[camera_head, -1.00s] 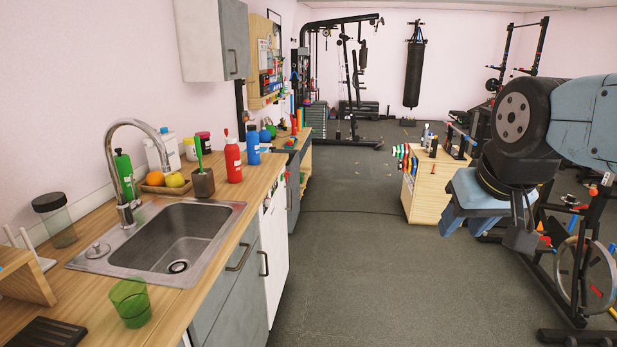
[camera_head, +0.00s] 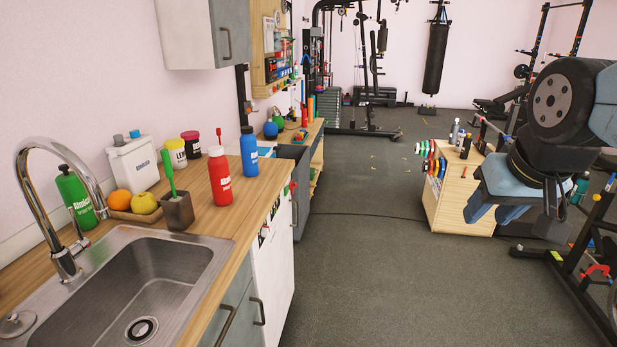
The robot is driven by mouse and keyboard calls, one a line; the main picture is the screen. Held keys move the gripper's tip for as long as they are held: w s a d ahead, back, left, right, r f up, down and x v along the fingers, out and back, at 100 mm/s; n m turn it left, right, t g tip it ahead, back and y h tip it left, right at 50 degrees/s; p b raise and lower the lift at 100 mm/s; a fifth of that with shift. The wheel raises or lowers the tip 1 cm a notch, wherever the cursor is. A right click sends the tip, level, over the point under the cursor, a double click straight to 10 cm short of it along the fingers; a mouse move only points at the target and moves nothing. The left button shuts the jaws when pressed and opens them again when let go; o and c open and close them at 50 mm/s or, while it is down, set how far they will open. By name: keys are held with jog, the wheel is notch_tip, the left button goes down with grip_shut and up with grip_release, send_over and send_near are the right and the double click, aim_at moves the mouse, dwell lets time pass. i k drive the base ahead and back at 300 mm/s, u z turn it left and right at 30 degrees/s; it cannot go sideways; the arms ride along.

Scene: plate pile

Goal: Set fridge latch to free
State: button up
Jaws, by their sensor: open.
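A white front (camera_head: 274,252) with small dark and coloured marks stands under the wooden counter, past the grey sink cabinet. It looks like the fridge, seen at a steep angle. A small red piece (camera_head: 293,187) shows near its far upper edge; I cannot tell whether it is the latch or how it is set. My gripper (camera_head: 495,213) hangs at the right, pointing down, open and empty. It is well apart from the white front, across the open floor.
The counter holds a sink (camera_head: 140,285), a red bottle (camera_head: 219,178), a blue bottle (camera_head: 249,153) and fruit on a tray. A wooden cabinet (camera_head: 462,200) stands behind my gripper, with gym equipment around it. The grey floor (camera_head: 365,260) between is clear.

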aim_at(291, 186)
jog(key=i, duration=1.55)
jog(key=z, duration=0.05)
